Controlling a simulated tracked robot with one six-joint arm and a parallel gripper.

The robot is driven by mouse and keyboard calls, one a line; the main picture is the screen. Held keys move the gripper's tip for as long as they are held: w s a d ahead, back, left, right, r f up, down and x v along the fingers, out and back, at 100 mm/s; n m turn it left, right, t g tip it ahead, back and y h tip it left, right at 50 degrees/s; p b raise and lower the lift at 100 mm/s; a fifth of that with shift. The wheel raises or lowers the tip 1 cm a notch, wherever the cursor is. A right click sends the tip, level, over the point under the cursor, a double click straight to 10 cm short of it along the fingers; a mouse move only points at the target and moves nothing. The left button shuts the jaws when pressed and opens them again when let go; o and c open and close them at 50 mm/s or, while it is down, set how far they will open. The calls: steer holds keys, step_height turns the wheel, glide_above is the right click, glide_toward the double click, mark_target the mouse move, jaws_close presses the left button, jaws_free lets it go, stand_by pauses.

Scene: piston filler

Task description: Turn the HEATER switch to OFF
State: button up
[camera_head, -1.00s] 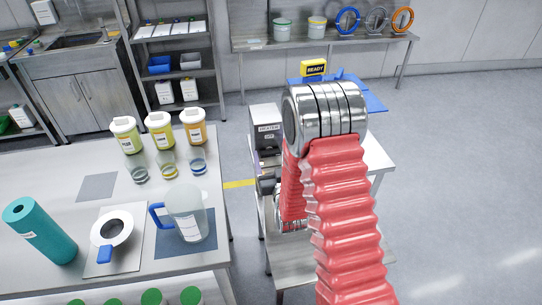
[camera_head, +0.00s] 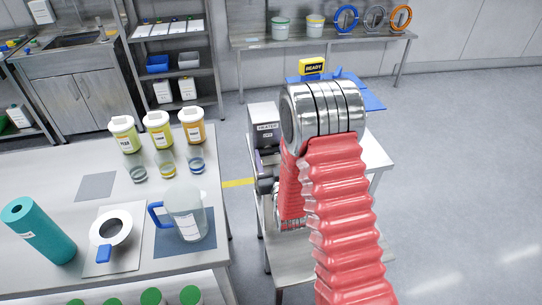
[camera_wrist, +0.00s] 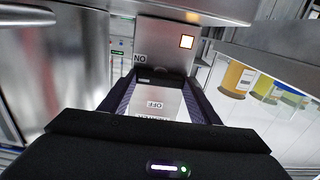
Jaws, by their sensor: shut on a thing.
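My red-sleeved arm hides much of what is beneath. In the wrist view the switch plate (camera_wrist: 158,30) appears upside down, with an ON label to the left, an OFF label nearer my palm and a lit orange-white indicator (camera_wrist: 187,42). My gripper (camera_wrist: 162,78) reaches to the plate, its dark fingers either side of the pale switch area. It is shut on the switch; the handle's exact angle is hard to see.
A table (camera_head: 95,187) on the left holds bottles, a blue-handled jug (camera_head: 187,214) and a teal roll (camera_head: 38,231). A yellow READY sign (camera_head: 312,67) stands behind my arm. Open floor lies to the right.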

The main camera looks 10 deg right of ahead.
steer(key=shift+n, duration=0.4)
steer(key=n, duration=0.8)
steer(key=shift+a+f, duration=0.1)
steer(key=shift+a, duration=0.05)
steer(key=n, duration=0.4)
steer(key=shift+a+f+n, duration=0.1)
steer(key=shift+n, duration=0.2)
steer(key=n, duration=0.4)
steer(key=shift+a+f, duration=0.1)
steer(key=shift+n, duration=0.4)
steer(key=o, duration=0.7)
steer(key=shift+f, duration=0.1)
steer(key=shift+c, duration=0.2)
steer(key=o, duration=0.4)
